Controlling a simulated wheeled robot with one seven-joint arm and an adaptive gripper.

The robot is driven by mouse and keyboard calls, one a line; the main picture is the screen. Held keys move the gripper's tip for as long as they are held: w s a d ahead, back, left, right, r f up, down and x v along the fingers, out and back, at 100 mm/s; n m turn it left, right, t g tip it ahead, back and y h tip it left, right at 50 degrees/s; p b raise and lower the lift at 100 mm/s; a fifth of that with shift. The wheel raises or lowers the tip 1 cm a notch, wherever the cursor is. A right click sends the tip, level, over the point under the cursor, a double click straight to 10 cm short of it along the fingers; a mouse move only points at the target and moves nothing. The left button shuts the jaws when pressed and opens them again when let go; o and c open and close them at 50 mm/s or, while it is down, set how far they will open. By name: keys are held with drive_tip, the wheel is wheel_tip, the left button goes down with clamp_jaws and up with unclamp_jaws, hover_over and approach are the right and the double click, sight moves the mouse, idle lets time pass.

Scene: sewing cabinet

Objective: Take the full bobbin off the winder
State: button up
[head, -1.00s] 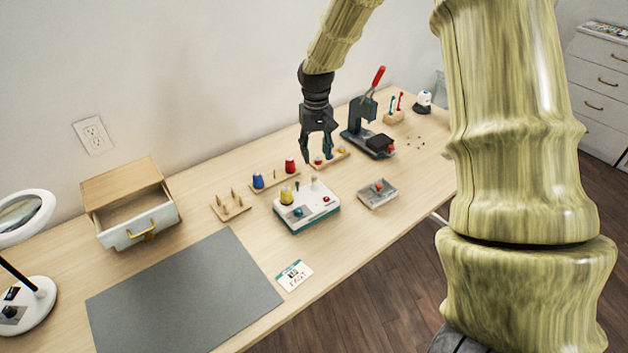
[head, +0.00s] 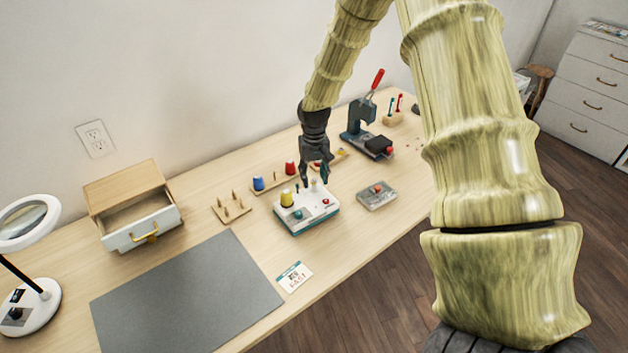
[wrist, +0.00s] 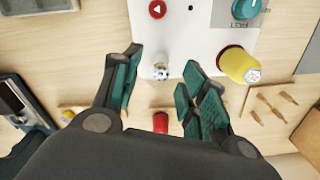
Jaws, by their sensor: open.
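The winder (head: 318,221), a white box with a teal base, stands on the table in the middle of the head view. Its white top (wrist: 205,38) fills the upper middle of the wrist view. A small pale bobbin (wrist: 161,72) stands on this top. My gripper (head: 315,178) is open over the back part of the winder and partly hides that area in the head view. In the wrist view its fingers (wrist: 161,62) lie to either side of the bobbin, with visible gaps. I cannot tell their height against it.
A yellow spool (head: 287,198) stands on the winder beside my gripper. Behind are a rack with blue (head: 258,183) and red (head: 290,168) spools and a peg board (head: 232,208). A grey tray (head: 377,196) lies to the right, a lever press (head: 360,130) behind it.

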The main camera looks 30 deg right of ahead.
drive_tip(key=shift+f, duration=0.2)
drive_tip(key=shift+c, duration=0.2)
drive_tip(key=c, duration=0.7)
drive_tip(key=shift+r, duration=0.1)
